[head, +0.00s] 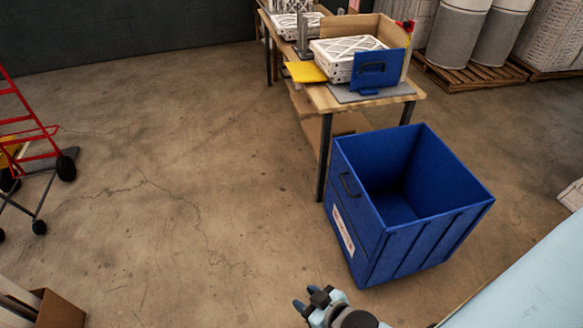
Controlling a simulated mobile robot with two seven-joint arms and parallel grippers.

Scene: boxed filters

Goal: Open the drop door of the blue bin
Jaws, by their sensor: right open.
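The blue bin (432,238) stands on the floor right of centre, open at the top and seemingly empty. Its left-facing side, the drop door (359,206), is upright and in line with the bin's walls. It carries a black handle (348,186) near its top and a white label with print (343,229) lower down. My right gripper (306,297) is at the bottom edge, open and empty. In the picture it is below and left of the bin, apart from the handle. My left gripper is out of view.
A wooden table (408,93) behind the bin bears boxed filters (345,55) and a blue panel with a handle (377,71). A red hand truck (22,130) stands at left, a cardboard box (60,311) at lower left. The floor left of the bin is clear.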

